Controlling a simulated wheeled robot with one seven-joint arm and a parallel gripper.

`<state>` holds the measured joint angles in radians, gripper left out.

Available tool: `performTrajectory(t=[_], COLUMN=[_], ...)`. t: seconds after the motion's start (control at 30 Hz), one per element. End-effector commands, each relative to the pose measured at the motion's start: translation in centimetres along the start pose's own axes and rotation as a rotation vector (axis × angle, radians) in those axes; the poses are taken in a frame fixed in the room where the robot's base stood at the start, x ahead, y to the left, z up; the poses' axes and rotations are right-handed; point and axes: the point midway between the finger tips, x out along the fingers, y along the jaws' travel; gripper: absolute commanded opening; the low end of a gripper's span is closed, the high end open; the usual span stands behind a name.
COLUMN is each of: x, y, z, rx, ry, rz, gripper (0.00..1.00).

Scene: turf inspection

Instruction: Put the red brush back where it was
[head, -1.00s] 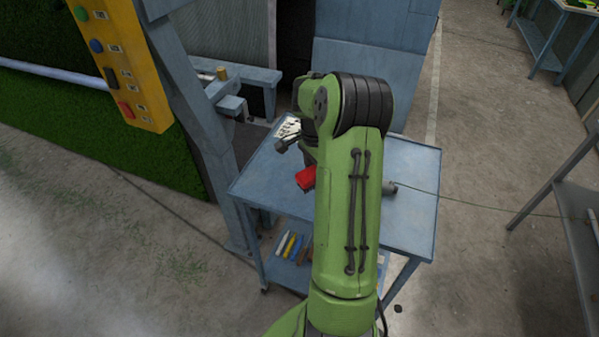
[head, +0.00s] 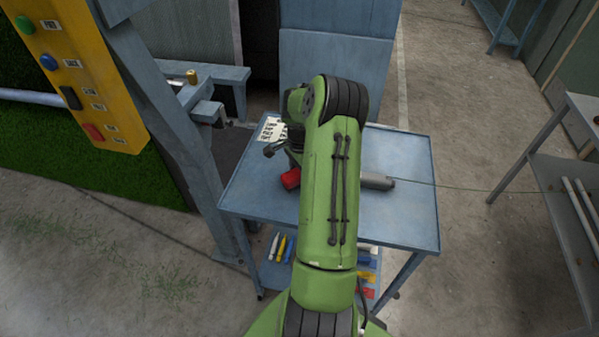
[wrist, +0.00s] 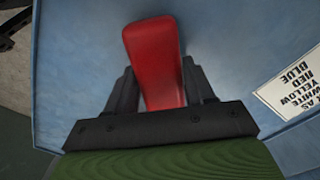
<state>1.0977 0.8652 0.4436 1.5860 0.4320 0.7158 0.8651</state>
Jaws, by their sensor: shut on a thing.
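The red brush (wrist: 155,55) shows in the wrist view as a smooth red block. It stands between the two dark fingers of my gripper (wrist: 160,88), which is shut on it. In the head view a red end of the brush (head: 290,179) shows at the left of my green arm, over the blue cart top (head: 405,220). My arm hides the rest of it and most of the gripper there. I cannot tell whether the brush touches the cart top. A white card (wrist: 292,84) with colour words, including BLUE, RED, YELLOW and WHITE, lies on the cart top; it also shows in the head view (head: 271,130).
The cart's lower shelf holds several coloured items, including a blue one (head: 289,249) and a red one (head: 367,292). A grey cylinder (head: 377,181) with a thin line lies on the top. A blue post (head: 165,110) stands left; a metal rack (head: 570,180) stands right.

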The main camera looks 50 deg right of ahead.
Motion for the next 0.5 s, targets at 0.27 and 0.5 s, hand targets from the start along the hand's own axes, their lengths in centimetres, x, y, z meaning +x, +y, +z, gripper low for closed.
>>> performTrajectory(t=[0.27, 0.5], x=[0.20, 0.09], y=[-0.05, -0.04], z=[0.00, 0.01], rx=[-0.001, -0.001], ry=[0.001, 0.001], rz=[-0.001, -0.001], gripper=[0.55, 0.79])
